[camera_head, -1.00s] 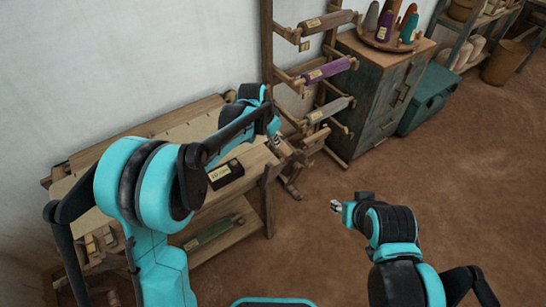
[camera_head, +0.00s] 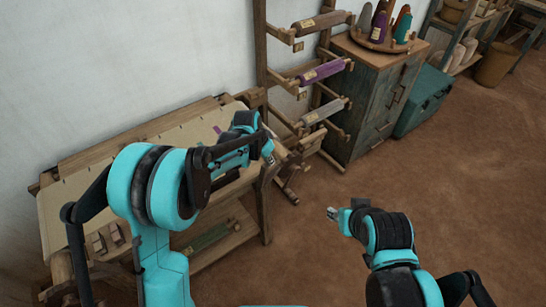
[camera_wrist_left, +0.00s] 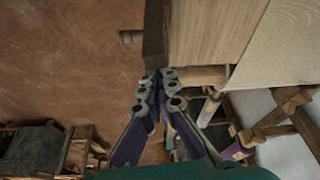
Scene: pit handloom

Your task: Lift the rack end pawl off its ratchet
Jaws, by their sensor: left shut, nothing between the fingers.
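The wooden rack (camera_head: 262,50) stands against the wall and carries several rolls on its arms. I cannot pick out its end pawl or ratchet; they are too small or hidden. My left gripper (camera_head: 270,148) is at the right end of the wooden bench, by the foot of the rack, and partly hidden by its own arm. In the left wrist view my left gripper (camera_wrist_left: 159,78) is shut and empty, its fingertips over a dark wooden post (camera_wrist_left: 155,35) at the bench's edge. My right gripper (camera_head: 333,213) is over bare floor, too small to judge.
The bench (camera_head: 130,128) is below my left arm, with a lower shelf holding a green roll (camera_head: 206,238). A wooden cabinet (camera_head: 372,85) with cones on a round tray stands right of the rack, beside a teal chest (camera_head: 424,100). The brown floor on the right is clear.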

